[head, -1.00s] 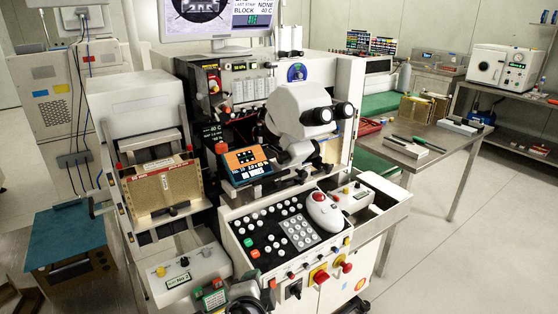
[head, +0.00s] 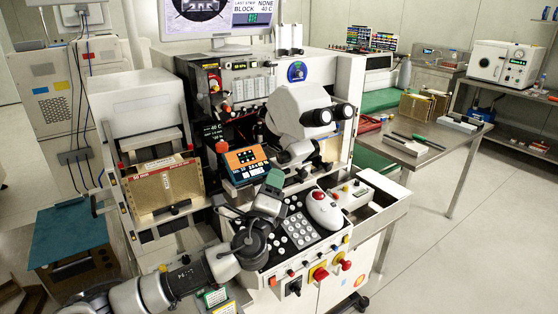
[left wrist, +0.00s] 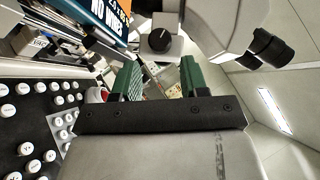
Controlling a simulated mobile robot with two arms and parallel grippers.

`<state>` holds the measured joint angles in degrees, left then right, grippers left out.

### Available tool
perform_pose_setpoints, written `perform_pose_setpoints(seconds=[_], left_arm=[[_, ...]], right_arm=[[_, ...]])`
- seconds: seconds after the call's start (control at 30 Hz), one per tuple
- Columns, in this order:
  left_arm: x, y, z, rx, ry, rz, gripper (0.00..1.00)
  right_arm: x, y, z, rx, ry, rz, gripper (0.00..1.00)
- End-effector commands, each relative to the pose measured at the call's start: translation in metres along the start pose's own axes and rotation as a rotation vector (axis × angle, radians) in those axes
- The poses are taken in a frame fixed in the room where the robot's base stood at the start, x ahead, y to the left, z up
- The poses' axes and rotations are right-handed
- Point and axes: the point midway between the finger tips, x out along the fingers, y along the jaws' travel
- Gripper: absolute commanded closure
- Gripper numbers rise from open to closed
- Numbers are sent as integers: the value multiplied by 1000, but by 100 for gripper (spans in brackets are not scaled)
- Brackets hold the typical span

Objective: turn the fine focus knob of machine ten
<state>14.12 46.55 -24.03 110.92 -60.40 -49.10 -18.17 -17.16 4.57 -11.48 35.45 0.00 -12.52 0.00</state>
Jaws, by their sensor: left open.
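A dark round knob (left wrist: 159,40) with a pale mark on its face sits on a grey block in the left wrist view, below the microscope. I cannot tell for sure that it is the fine focus knob. The white microscope (head: 302,112) with black eyepieces stands over the machine; part of it also shows in the left wrist view (left wrist: 222,22). My left gripper (head: 275,179) is above the control panel, in front of the microscope. In the left wrist view its green fingers (left wrist: 160,78) are apart and empty, with the knob beyond them. My right gripper is not in view.
The button panel (head: 262,262) lies under my left arm, with a white mouse-like control (head: 322,210) to the right. An orange-framed display (head: 246,160) stands just behind the gripper. A steel table (head: 440,150) is at the right, with clear floor in front.

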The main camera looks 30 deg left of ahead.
Motion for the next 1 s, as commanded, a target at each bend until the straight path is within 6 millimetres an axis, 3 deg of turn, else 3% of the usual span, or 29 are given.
perform_pose_setpoints(seconds=[0.1, 0.3, 0.7, 0.73, 0.93, 1.0], left_arm=[[25, -3, 1, -2, -2, 0, 56], [52, -1, 1, -2, -2, 1, 56], [60, 0, 0, -3, 0, 2, 56], [60, 0, 0, -3, 0, 2, 57], [59, 1, 0, -3, 0, 2, 88], [59, 1, 0, -3, 0, 2, 90]], right_arm=[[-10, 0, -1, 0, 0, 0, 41], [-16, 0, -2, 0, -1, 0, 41], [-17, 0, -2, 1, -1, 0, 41], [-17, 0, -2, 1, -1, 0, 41], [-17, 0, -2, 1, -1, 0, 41], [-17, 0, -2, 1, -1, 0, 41]])
